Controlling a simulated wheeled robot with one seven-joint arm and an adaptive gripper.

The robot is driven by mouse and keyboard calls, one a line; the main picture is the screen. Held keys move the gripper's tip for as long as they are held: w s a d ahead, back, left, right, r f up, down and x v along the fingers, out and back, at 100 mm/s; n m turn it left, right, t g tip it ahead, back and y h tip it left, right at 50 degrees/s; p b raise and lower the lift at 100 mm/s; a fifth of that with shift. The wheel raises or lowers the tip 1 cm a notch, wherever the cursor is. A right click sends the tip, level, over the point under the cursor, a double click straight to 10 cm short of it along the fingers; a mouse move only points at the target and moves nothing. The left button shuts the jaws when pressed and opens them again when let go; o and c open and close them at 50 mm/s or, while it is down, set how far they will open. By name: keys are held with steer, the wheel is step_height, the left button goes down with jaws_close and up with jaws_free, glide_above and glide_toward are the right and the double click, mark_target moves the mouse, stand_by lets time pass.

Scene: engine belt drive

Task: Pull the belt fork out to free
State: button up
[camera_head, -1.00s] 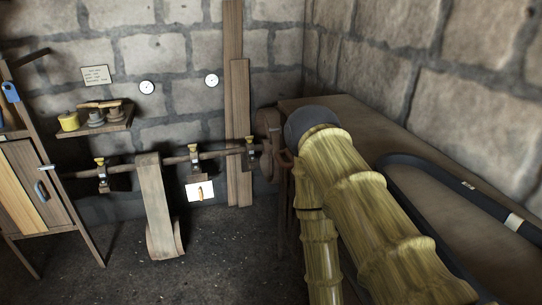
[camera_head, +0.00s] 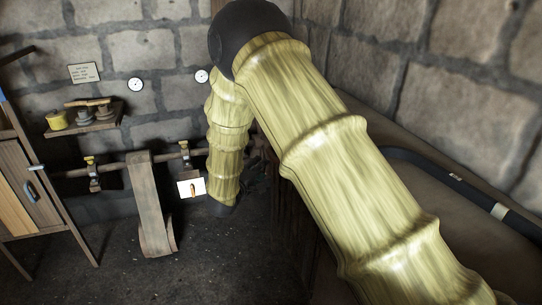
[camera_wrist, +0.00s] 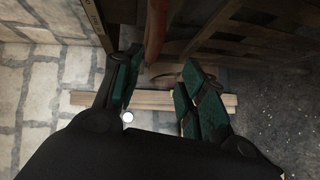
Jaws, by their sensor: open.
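My gripper (camera_wrist: 158,72) is open in the wrist view, its green-padded fingers apart. A reddish-brown bar (camera_wrist: 155,32) shows near and between the fingertips; I cannot tell whether it is the belt fork or whether a finger touches it. In the head view my arm hides the gripper and the right end of the shaft. A wide brown belt (camera_head: 151,210) hangs from the horizontal shaft (camera_head: 117,165) at left. A white plate with a small orange handle (camera_head: 192,188) is right of the belt. No belt fork is clearly recognisable in the head view.
A small shelf (camera_head: 84,126) with a yellow tin is on the stone wall. A wooden cabinet (camera_head: 38,195) stands at far left. A bench with a dark belt (camera_head: 455,180) runs along the right wall. Wooden planks (camera_wrist: 150,100) lie past the fingers in the wrist view. Floor is clear below the belt.

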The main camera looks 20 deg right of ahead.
steer(key=x, duration=0.3)
steer(key=p+x, duration=0.1)
steer(key=x, duration=0.3)
steer(key=r+p+x, duration=0.1)
steer(key=x, duration=0.3)
steer(key=shift+w+a+r, duration=0.1)
steer(key=shift+r, duration=0.05)
steer(key=shift+c, duration=0.4)
jaws_close()
